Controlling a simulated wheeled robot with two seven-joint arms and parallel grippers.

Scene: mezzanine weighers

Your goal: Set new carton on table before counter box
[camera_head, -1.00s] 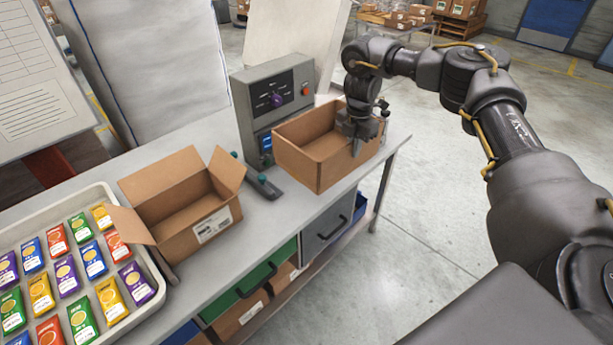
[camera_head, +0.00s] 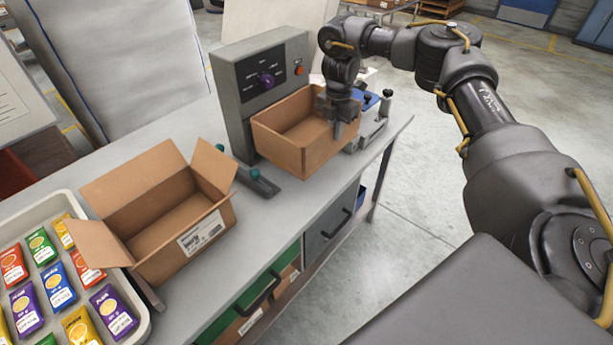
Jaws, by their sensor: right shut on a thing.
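The new carton (camera_head: 289,151) is an open brown box without raised flaps. It is over the table (camera_head: 255,215), close in front of the grey counter box (camera_head: 231,84), which has a purple knob and a red button. I cannot tell whether the carton's base touches the table. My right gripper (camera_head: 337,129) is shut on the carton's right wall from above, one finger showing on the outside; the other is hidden. My left gripper is not in view.
A second brown carton (camera_head: 208,232) with raised flaps and a label stands left of it. A tray (camera_head: 137,303) of coloured packets is at lower left. A dark bar with green knobs (camera_head: 257,182) lies between the cartons. A blue-and-grey device (camera_head: 372,128) stands at the table's right end.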

